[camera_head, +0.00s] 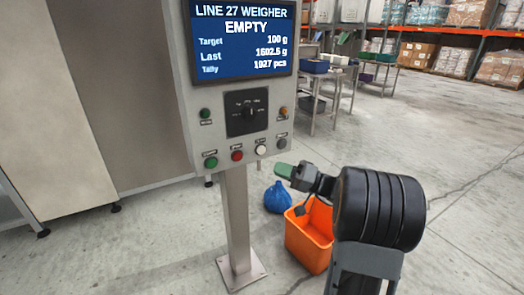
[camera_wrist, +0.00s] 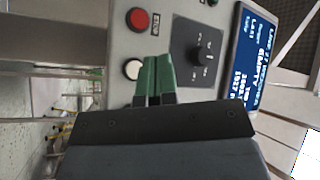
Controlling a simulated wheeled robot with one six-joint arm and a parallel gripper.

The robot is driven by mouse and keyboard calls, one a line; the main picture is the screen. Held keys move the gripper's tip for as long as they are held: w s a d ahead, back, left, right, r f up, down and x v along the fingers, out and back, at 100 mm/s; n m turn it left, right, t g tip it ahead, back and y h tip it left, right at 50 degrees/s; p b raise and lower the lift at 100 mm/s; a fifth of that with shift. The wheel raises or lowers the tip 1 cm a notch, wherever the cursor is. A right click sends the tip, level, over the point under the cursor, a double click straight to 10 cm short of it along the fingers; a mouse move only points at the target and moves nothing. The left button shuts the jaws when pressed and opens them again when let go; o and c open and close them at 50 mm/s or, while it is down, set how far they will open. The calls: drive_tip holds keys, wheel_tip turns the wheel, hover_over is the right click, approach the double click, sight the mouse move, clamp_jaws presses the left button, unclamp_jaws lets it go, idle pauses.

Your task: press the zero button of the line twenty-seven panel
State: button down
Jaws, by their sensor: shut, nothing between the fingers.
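The line 27 panel (camera_head: 186,75) stands on a post, with a screen (camera_head: 240,38) reading "LINE 27 WEIGHER", "EMPTY". Its bottom row has a green button (camera_head: 211,162), a red button (camera_head: 237,156), a white button (camera_head: 261,149) and a grey button (camera_head: 282,140). Their labels are too small to read, so I cannot tell which is zero. My gripper (camera_head: 282,169) is shut and empty, its green fingertips low and right of the row. In the wrist view, the fingertips (camera_wrist: 157,57) show between the white button (camera_wrist: 133,69) and the dial (camera_wrist: 197,55); contact is not visible.
A small green button (camera_head: 205,112) and an orange one (camera_head: 283,110) flank the dial (camera_head: 247,112). An orange bin (camera_head: 308,243) and a blue bag (camera_head: 278,197) are on the floor behind my arm. Metal tables (camera_head: 320,76) stand farther back. Floor at right is clear.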

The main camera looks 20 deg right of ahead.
sight(261, 150)
drive_tip(key=w, duration=0.7)
drive_tip(key=shift+w+a+p, duration=0.15)
drive_tip(key=shift+a+p, duration=0.2)
drive_tip(key=shift+a, duration=0.1)
drive_tip(key=shift+w, duration=0.2)
idle(1.6)
drive_tip(key=shift+w+b, duration=0.25)
drive_tip(key=shift+b, duration=0.15)
drive_tip(key=shift+w+a, duration=0.1)
drive_tip(key=shift+w, duration=0.3)
idle(0.7)
drive_tip(key=shift+s+b, duration=0.2)
drive_tip(key=shift+b, duration=0.2)
drive_tip(key=shift+s+b, duration=0.45)
drive_tip(key=shift+s, duration=0.2)
